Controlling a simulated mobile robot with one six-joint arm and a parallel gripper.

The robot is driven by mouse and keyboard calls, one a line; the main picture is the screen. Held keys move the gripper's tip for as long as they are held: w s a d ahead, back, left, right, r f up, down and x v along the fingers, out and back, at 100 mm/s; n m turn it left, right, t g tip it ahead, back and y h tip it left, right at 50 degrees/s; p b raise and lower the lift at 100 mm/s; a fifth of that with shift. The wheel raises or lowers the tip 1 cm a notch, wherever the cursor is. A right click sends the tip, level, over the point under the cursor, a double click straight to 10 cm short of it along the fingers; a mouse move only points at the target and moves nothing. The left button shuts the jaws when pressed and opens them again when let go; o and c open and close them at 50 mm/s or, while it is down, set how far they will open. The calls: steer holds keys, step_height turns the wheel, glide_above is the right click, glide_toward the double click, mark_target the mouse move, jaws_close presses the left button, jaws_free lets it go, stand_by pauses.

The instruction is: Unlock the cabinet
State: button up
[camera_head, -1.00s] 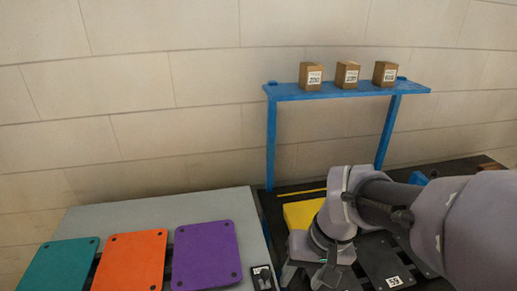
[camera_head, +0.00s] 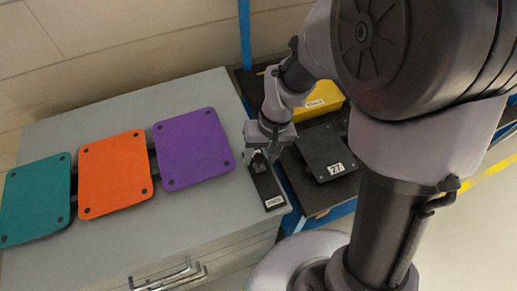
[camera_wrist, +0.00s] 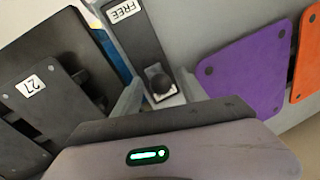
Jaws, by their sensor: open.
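The grey cabinet (camera_head: 215,95) stands at left centre in the head view, with metal drawer handles (camera_head: 170,277) on its front. A narrow black plate (camera_head: 268,186) lies on its top near the right edge. My gripper (camera_head: 262,152) is over the plate's far end. In the wrist view my gripper (camera_wrist: 158,90) is open, with one finger on each side of the knob. I cannot tell whether the fingers touch it.
Teal (camera_head: 36,199), orange (camera_head: 115,174) and purple (camera_head: 193,148) panels lie on the cabinet top. To the right, a dark-topped blue bench holds a yellow bin (camera_head: 320,101) and a black tray (camera_head: 326,150) labelled 27.

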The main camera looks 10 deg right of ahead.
steer(key=shift+a+f, duration=0.1)
steer(key=shift+f, duration=0.45)
steer(key=shift+c, duration=0.4)
jaws_close()
stand_by(0.6)
